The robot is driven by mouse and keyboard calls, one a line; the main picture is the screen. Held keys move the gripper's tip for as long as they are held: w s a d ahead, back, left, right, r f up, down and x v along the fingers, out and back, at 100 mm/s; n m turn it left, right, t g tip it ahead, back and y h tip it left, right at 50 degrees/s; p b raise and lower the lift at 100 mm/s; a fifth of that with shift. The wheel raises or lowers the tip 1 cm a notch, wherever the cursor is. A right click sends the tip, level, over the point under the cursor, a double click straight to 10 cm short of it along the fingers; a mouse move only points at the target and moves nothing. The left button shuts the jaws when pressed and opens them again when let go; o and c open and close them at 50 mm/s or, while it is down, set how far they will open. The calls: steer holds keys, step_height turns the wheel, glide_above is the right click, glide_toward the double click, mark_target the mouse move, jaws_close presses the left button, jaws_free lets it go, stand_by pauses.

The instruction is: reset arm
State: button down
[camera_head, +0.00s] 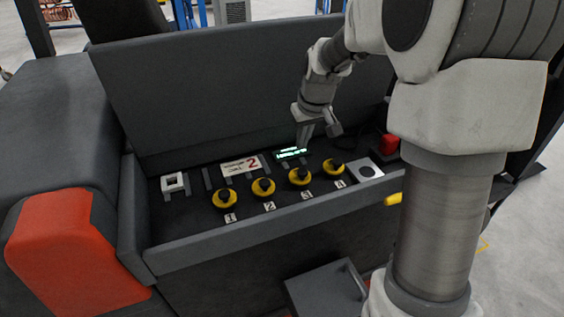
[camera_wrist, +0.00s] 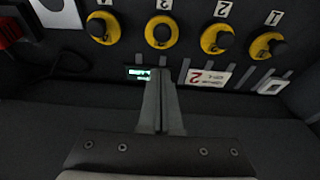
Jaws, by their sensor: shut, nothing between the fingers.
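My arm reaches over a dark console (camera_head: 215,235), and my gripper (camera_head: 303,146) hangs above its panel near a small lit green display (camera_head: 291,153). In the wrist view my gripper (camera_wrist: 163,75) has its two fingers together with nothing between them. The display (camera_wrist: 140,74) shows just left of the fingertips there. I cannot tell from these views exactly how far the fingertips are above the panel.
Yellow-ringed black knobs (camera_head: 263,187) stand in a row in front of the gripper, with numbered labels. A white label with a red 2 (camera_head: 243,165) lies left of the display. A red part (camera_head: 389,145) is at the right. The console's back wall (camera_head: 230,90) rises behind.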

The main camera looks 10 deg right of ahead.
steer(key=s+a+r+t, duration=0.1)
steer(key=s+r, duration=0.8)
steer(key=s, duration=0.2)
steer(key=s+a+r+m+t, duration=0.1)
steer(key=s+m, duration=0.1)
steer(key=s, duration=1.4)
steer(key=shift+s+r+h, duration=0.15)
steer(key=shift+r+h, duration=0.15)
